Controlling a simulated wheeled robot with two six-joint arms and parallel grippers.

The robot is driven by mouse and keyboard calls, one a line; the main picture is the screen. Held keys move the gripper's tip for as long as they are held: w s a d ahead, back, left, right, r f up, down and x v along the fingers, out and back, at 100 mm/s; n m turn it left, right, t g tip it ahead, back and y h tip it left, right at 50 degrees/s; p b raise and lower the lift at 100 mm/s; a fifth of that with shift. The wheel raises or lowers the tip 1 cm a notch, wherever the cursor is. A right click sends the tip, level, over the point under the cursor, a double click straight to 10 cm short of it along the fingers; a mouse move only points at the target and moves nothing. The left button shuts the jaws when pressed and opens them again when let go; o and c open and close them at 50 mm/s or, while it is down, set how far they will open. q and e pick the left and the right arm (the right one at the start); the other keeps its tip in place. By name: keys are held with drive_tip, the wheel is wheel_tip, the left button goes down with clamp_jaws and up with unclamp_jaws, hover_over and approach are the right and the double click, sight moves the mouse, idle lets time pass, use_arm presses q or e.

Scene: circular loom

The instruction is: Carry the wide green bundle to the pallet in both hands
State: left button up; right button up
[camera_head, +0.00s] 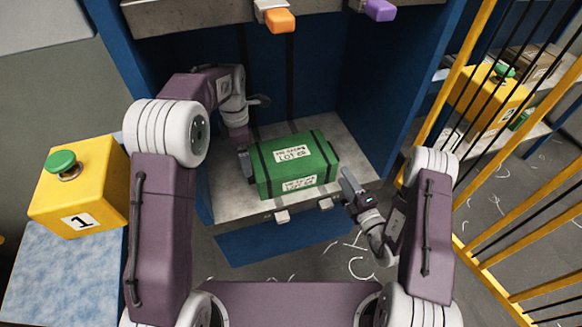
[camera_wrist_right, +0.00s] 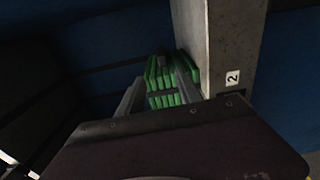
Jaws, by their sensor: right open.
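The wide green bundle (camera_head: 318,163), with dark straps and white labels, lies on a grey shelf (camera_head: 230,205) inside a blue bay. My left gripper (camera_head: 244,162) is at the bundle's left end; I cannot tell whether it touches, and its jaws are not clear. My right gripper (camera_head: 349,183) is open, just off the bundle's right end near the shelf's front right corner. In the right wrist view the green bundle (camera_wrist_right: 162,82) shows beyond and between the two fingers. No pallet can be made out clearly.
A yellow box with a green button (camera_head: 62,163) stands at left. White scraps litter the floor.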

sight(333, 154)
use_arm(q)
drive_tip(key=shift+w+f, duration=0.2)
drive_tip(key=shift+w, duration=0.3)
drive_tip(key=shift+s+r, duration=0.15)
drive_tip(key=shift+s, duration=0.1)
wheel_tip(333, 154, down, 12)
drive_tip(key=shift+f, duration=0.1)
use_arm(e)
drive_tip(key=shift+m+h, duration=0.3)
drive_tip(key=x, duration=0.8)
drive_tip(key=d+x, duration=0.1)
drive_tip(key=x, duration=0.3)
drive_tip(key=shift+w+f, duration=0.2)
drive_tip(key=shift+f, duration=0.05)
use_arm(q)
drive_tip(key=c, duration=1.1)
use_arm(e)
clamp_jaws()
use_arm(q)
drive_tip(key=c, duration=0.9)
use_arm(e)
drive_tip(key=shift+f, duration=0.1)
